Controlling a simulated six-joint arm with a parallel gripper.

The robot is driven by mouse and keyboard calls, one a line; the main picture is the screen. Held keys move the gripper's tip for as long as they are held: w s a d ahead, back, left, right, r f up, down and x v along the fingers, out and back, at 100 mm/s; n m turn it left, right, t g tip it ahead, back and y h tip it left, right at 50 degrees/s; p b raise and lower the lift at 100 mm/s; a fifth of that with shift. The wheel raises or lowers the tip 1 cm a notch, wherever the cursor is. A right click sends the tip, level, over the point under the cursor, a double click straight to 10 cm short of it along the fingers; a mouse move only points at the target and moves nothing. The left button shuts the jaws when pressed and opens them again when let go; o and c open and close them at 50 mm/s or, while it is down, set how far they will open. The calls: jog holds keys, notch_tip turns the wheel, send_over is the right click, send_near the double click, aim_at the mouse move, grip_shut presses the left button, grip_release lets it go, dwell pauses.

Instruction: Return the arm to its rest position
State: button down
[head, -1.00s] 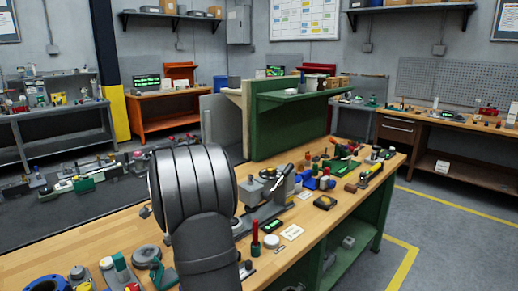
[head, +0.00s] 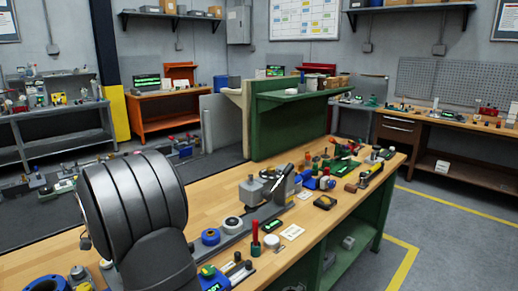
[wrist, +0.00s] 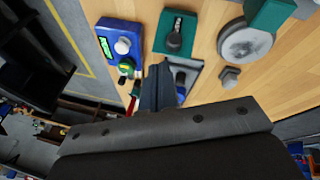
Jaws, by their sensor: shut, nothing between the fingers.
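My arm (head: 135,205) stands large at the left front of the head view, over the wooden bench (head: 215,180). My gripper (wrist: 160,72) shows in the wrist view, its fingers together with nothing between them. The fingers point toward the bench top, near a blue box with a green display (wrist: 121,42) and a green block with a black knob (wrist: 175,36). I cannot tell how far above these parts the fingers are. The gripper is not visible in the head view. A grey valve-like device with a lever (head: 277,186) stands on the bench, right of my arm.
Several small tools crowd the bench's far end. A green shelf unit (head: 290,120) rises behind. Bare wood shows along the bench's back left.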

jog(key=s+a+r+n+t+h, duration=0.2)
jog(key=s+a+t, duration=0.1)
jog(key=s+a, duration=0.1)
jog(key=shift+s+a+r, duration=0.2)
jog(key=shift+s+a, duration=0.1)
jog(key=shift+a, duration=0.15)
jog(key=c, duration=2.1)
grip_release()
jog(key=o, duration=1.1)
jog(key=shift+a, duration=0.1)
jog(key=shift+c, duration=0.2)
jog(key=o, duration=1)
jog(key=shift+m+t+h, duration=0.6)
jog(key=shift+m+t, duration=0.1)
jog(key=shift+m, duration=0.2)
jog(key=s+a, duration=0.1)
jog(key=a, duration=0.1)
jog(key=s+a+f, duration=0.1)
jog(key=s+a, duration=0.1)
jog(key=shift+s+f, duration=0.15)
jog(key=shift+s, duration=0.05)
jog(key=shift+o, duration=0.2)
jog(key=s+a+f+m+t+h, duration=0.1)
jog(key=s+a+m+t+h, duration=0.2)
jog(key=s+a, duration=0.35)
jog(key=shift+m+y, duration=0.7)
jog(key=x, duration=0.9)
jog(key=shift+w+d+f, duration=0.1)
jog(key=shift+w+d, duration=0.15)
jog(key=shift+d, duration=0.1)
